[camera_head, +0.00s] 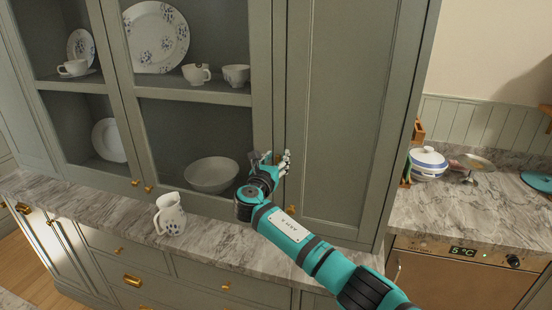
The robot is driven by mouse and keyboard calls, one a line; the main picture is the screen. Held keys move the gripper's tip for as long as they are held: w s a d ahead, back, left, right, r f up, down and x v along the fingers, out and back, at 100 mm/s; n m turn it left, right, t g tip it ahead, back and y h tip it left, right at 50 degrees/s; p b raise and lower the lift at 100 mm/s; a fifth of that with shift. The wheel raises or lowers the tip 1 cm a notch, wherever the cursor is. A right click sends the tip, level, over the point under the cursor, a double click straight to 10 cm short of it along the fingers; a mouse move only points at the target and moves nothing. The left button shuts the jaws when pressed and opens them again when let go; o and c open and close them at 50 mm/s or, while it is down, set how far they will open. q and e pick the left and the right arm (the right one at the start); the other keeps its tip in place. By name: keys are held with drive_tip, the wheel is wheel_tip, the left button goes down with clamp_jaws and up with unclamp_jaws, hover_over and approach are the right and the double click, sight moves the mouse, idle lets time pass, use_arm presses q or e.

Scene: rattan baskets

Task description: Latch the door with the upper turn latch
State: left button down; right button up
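The tall grey-green cabinet has a solid door (350,110) on the right and glazed doors with shelves on the left. My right gripper (272,158) is at the upright strip between the middle glazed section and the solid door, at about mid-height. Its fingers are small in the view and I cannot tell whether they touch the door or hold anything. No upper turn latch can be made out; my gripper may cover it. A small brass fitting (292,208) shows low on the solid door's left edge. My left gripper is out of view.
A patterned white jug (170,214) stands on the marble counter (100,207), left of my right arm. Cups, plates and a bowl (211,175) sit inside the cabinet.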

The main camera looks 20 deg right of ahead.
clamp_jaws()
idle(0.4)
drive_tip(key=shift+s+d+f+m+b, duration=0.3)
drive_tip(key=shift+d+f+m+b, duration=0.25)
drive_tip(key=shift+m+b, duration=2.3)
drive_tip(key=shift+s+d+f+m+b, duration=0.35)
drive_tip(key=shift+f+m+b, duration=0.25)
drive_tip(key=shift+m+b, duration=2.25)
drive_tip(key=shift+s+d+f+m+b, duration=0.25)
drive_tip(key=shift+d+f+m+b, duration=0.3)
drive_tip(key=shift+m+b, duration=2.3)
drive_tip(key=shift+a+m+p, duration=0.1)
drive_tip(key=shift+m+p, duration=0.4)
drive_tip(key=shift+m, duration=0.05)
